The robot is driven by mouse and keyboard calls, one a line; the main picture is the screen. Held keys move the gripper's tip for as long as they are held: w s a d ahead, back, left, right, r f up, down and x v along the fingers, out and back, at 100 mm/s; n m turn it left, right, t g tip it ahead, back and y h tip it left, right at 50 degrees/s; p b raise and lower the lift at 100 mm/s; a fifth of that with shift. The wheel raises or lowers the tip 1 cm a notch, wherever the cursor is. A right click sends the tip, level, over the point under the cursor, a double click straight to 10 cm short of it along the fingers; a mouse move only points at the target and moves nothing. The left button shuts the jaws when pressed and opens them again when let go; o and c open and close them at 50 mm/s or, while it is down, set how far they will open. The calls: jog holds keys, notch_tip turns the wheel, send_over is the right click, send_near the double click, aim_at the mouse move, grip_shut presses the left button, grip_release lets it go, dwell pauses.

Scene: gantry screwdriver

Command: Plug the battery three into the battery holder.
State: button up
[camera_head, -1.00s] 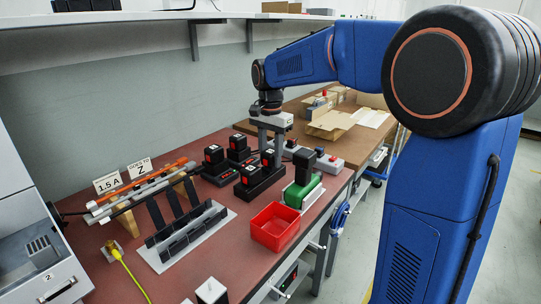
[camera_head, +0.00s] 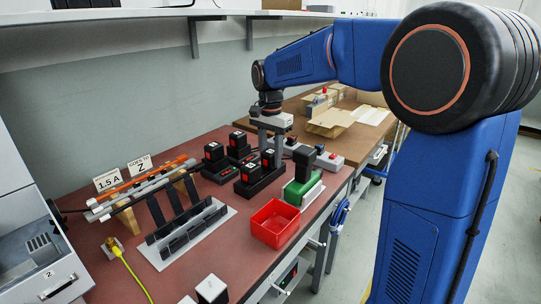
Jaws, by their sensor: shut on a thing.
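Several black batteries with red and white markings stand on two black holder bases. The rear base (camera_head: 219,176) carries two batteries, one at the left (camera_head: 214,153) and one at the right (camera_head: 238,141). The front base (camera_head: 257,185) carries another battery (camera_head: 250,168). My gripper (camera_head: 271,155) points down over the right end of the front base, shut on a battery (camera_head: 268,159) between its fingers. That battery is upright, at or just above the base; I cannot tell whether it is seated. The battery numbers are too small to read.
A green device with a black block (camera_head: 302,191) stands right of the front base. An empty red bin (camera_head: 274,225) is in front of it. A grey rack with black pieces (camera_head: 185,235) lies left. A grey box with a red button (camera_head: 329,161) stands behind right.

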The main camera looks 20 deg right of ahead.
jog(key=shift+f, duration=0.3)
dwell(0.4)
jog(key=o, duration=1.3)
jog(key=shift+r, duration=2.75)
